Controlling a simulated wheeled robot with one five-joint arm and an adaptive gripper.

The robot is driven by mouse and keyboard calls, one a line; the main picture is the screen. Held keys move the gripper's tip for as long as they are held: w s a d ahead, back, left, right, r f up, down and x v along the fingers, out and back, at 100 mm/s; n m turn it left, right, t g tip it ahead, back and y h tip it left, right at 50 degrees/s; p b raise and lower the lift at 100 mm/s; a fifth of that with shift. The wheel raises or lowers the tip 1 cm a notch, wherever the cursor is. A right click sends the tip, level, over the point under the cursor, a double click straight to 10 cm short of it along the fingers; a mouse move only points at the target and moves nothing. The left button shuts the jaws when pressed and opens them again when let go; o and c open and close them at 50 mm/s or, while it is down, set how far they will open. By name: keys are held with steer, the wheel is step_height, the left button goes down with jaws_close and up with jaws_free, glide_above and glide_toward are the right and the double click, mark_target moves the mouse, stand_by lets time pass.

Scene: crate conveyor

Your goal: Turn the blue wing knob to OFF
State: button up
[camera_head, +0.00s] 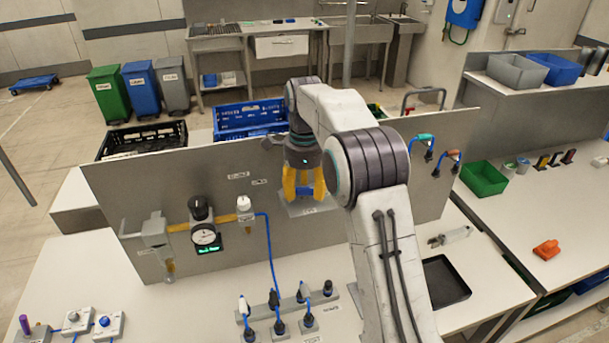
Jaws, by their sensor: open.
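A blue wing knob (305,191) shows between the yellow fingers of my gripper (304,196), in front of a pale plate (322,208) on the upright grey panel. My gripper points down with its fingers apart, one on each side of the knob. I cannot tell whether the fingers touch it. The fingers hide part of the knob, so its exact angle is unclear. Small white labels (238,175) sit on the panel to the left; their words are too small to read.
A gauge with a black knob (204,236) and a blue hose (268,245) are left of my gripper. Plugs on a grey strip (285,308) stand in front. A blue crate (250,118) and a black crate (142,141) are behind the panel. A black tray (444,281) lies right.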

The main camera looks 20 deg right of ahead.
mark_target(304, 188)
step_height(304, 188, up, 12)
steer(key=shift+f, duration=0.25)
stand_by(0.6)
steer(key=shift+r, duration=0.1)
stand_by(0.4)
